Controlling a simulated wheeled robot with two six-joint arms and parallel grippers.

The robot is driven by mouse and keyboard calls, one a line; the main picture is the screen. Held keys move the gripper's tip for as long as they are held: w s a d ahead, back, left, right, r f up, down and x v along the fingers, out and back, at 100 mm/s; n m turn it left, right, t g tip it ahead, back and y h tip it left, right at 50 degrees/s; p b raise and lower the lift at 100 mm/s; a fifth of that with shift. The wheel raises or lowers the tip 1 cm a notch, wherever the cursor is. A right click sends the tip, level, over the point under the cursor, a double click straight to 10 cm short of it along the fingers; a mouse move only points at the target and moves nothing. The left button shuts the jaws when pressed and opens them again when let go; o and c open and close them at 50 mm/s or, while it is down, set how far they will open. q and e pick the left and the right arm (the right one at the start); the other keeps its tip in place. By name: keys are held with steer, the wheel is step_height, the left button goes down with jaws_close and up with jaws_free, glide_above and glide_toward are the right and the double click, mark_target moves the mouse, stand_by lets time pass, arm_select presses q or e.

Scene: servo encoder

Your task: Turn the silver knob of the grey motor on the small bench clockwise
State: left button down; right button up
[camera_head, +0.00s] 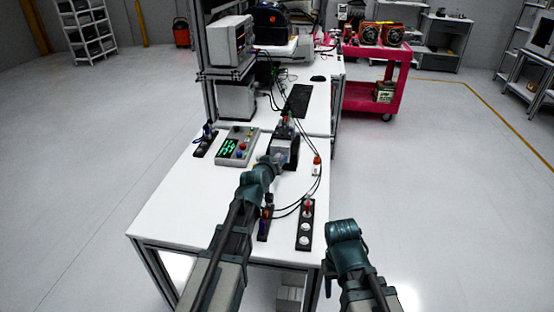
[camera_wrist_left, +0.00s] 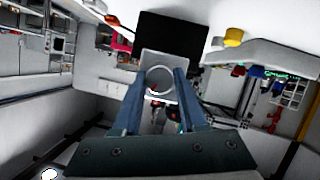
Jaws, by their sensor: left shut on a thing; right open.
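The grey motor (camera_head: 284,151) stands on the white bench, with a dark body and a lighter front. In the left wrist view its pale grey front plate (camera_wrist_left: 147,61) faces the camera below the black body (camera_wrist_left: 170,35). The round silver knob (camera_wrist_left: 160,70) shows between the fingertips of my left gripper (camera_wrist_left: 160,82). The left gripper is shut on it. In the head view the left gripper (camera_head: 272,160) is at the motor's front and hides the knob. My right gripper (camera_head: 343,232) is open, beyond the bench's right edge, away from the motor; its fingertips are hard to make out.
A control box with a green display (camera_head: 237,146) sits left of the motor. Button strips (camera_head: 305,225) and black cables lie on the bench near the arms. A red cart (camera_head: 375,75) is at the back right. Floor on the right is clear.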

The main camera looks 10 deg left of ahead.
arm_select(q)
steer(key=shift+d+m+y, duration=0.15)
steer(key=shift+m+y, duration=0.55)
steer(key=shift+m, duration=0.2)
steer(key=shift+f+m+y, duration=0.1)
steer(key=shift+m+y, duration=0.5)
steer(key=shift+m, duration=0.4)
steer(key=shift+d+f+m+y+b, duration=0.1)
steer(key=shift+m+y+b, duration=0.4)
steer(key=shift+m+y, duration=0.5)
steer(key=shift+s+m+y+b, duration=0.1)
steer(key=shift+m+y+b, duration=0.55)
steer(key=shift+m, duration=0.55)
steer(key=shift+c, duration=2.2)
jaws_free()
